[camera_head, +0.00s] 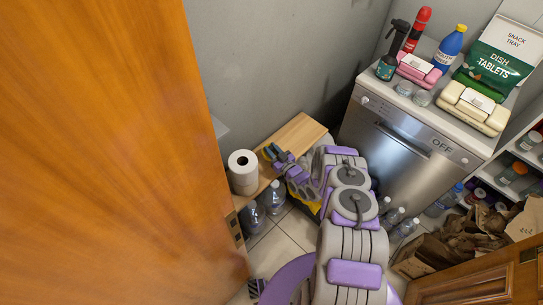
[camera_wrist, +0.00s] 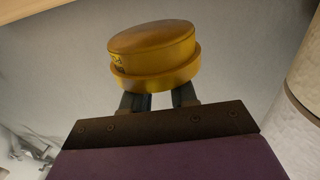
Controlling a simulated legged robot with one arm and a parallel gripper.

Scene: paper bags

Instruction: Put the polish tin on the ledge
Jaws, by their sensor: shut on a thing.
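The polish tin (camera_wrist: 155,53) is a round yellow tin with a wider lower rim. In the wrist view it sits between the two fingertips of my gripper (camera_wrist: 160,98), which is shut on it. In the head view my gripper (camera_head: 270,153) is over the wooden ledge (camera_head: 299,133), near the wall. The tin cannot be clearly made out there. I cannot tell whether the tin touches the ledge. The ledge is a narrow light-wood board, and its far right end looks bare.
A white paper roll (camera_head: 243,172) stands on the ledge left of my gripper, close by. Bottles (camera_head: 274,196) stand on the floor below. A dishwasher (camera_head: 410,135) with bottles and packs on top is right of my arm. Brown paper bags (camera_head: 455,245) lie at lower right.

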